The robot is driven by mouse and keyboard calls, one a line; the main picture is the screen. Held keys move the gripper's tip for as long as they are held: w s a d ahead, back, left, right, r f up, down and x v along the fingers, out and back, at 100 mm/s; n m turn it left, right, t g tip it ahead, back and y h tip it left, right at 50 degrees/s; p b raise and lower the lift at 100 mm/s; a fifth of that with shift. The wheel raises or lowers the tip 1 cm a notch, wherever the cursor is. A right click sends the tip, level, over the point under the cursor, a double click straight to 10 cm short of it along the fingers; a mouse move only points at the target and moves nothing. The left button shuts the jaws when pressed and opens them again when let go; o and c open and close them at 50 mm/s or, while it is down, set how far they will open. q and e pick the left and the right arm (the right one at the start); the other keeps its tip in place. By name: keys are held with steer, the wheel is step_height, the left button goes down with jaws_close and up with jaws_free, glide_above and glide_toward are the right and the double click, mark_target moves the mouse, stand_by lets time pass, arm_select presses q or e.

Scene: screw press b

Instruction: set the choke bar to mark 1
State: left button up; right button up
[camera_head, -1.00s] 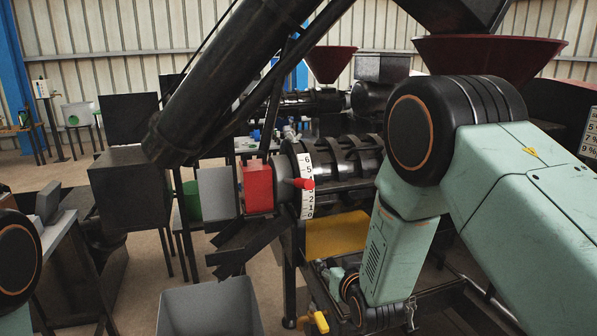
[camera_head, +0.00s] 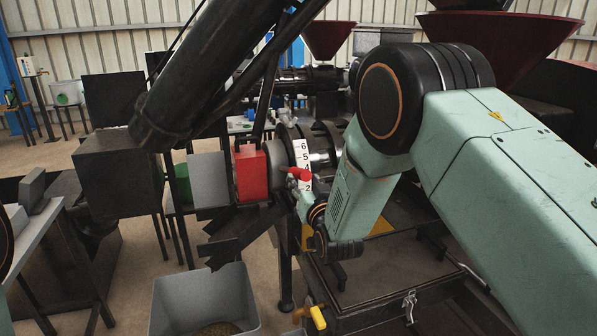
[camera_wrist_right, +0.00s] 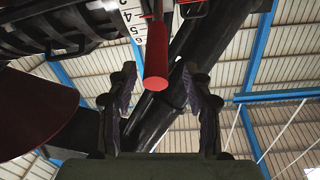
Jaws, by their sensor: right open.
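The choke bar (camera_head: 300,174) is a short red bar standing out in front of the white numbered scale (camera_head: 304,152) on the press. In the right wrist view the red bar (camera_wrist_right: 156,55) points toward the camera. My right gripper (camera_wrist_right: 159,78) is open, its two dark fingers spread on either side of the bar's free end; I cannot tell if they touch it. In the head view my right gripper (camera_head: 298,187) is small and partly hidden beside the bar. My left gripper is out of view.
A red block (camera_head: 250,172) sits just left of the scale. Below are a grey bin (camera_head: 205,300) and a yellow-handled valve (camera_head: 318,317). A thick black tube (camera_head: 205,75) slants overhead. A dark red hopper (camera_head: 500,40) stands at the back right.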

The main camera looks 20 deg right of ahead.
steer(key=w, duration=0.2)
steer(key=w+d, duration=0.1)
steer(key=w, duration=0.1)
steer(key=shift+w+f, duration=0.2)
steer(key=shift+w, duration=0.1)
steer(key=shift+w+a+r, duration=0.2)
steer(key=shift+w+a, duration=0.05)
steer(key=shift+w, duration=0.1)
steer(key=shift+w+d+f, duration=0.15)
steer(key=shift+w+f, duration=0.05)
steer(key=shift+w, duration=0.1)
steer(key=shift+c, duration=1.3)
steer(key=shift+s+r, duration=0.15)
steer(key=shift+s, duration=0.05)
steer(key=c, duration=0.3)
jaws_close()
